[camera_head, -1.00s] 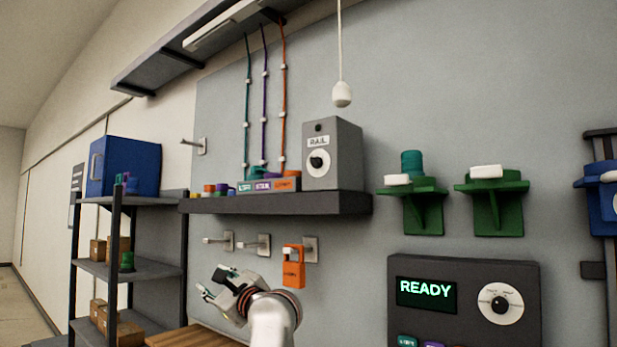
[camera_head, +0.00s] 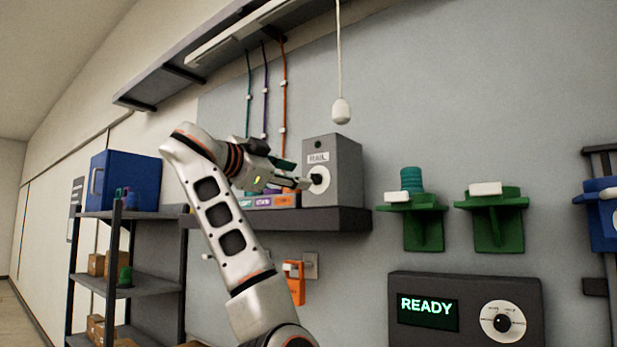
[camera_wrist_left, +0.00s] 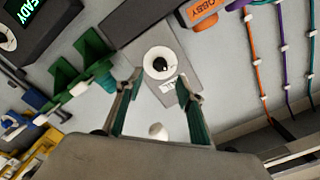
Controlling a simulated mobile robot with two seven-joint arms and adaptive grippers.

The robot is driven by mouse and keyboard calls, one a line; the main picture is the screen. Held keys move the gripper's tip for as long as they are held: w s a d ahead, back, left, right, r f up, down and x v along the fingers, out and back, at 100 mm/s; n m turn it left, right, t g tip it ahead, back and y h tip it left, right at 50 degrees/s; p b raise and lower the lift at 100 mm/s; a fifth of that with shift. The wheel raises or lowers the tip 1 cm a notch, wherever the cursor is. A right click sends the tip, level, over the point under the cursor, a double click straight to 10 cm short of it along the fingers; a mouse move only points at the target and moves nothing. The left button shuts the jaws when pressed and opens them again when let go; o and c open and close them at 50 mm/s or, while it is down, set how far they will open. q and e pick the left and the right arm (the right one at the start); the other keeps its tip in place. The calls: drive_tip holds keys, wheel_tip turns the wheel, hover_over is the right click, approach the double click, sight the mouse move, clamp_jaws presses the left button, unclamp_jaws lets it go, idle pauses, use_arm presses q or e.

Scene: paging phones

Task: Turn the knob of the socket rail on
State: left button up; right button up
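The socket rail's grey box (camera_head: 346,172) stands on the wall shelf and carries a RAIL label. Its round white dial with a dark knob (camera_head: 319,181) faces me; the knob also shows in the left wrist view (camera_wrist_left: 160,64). My left gripper (camera_head: 300,183) is just in front of the dial, at about its height. In the left wrist view its two fingers (camera_wrist_left: 158,86) are spread and empty, with the dial seen just beyond the gap between the tips. Whether they touch it I cannot tell. The arm partly hides the shelf's left part. My right gripper is not in view.
A white pull-cord end (camera_head: 341,111) hangs above the box. Coloured sockets (camera_head: 285,201) with cables sit left of the box. Green brackets (camera_head: 413,215) are on the wall to the right. A console reading READY (camera_head: 428,307) stands below.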

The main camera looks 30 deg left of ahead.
sight(312, 178)
use_arm(q)
drive_tip(key=w, duration=0.3)
drive_tip(key=w+p, duration=0.1)
drive_tip(key=w, duration=0.2)
drive_tip(key=shift+d, duration=0.2)
drive_tip(key=shift+c, duration=0.5)
clamp_jaws()
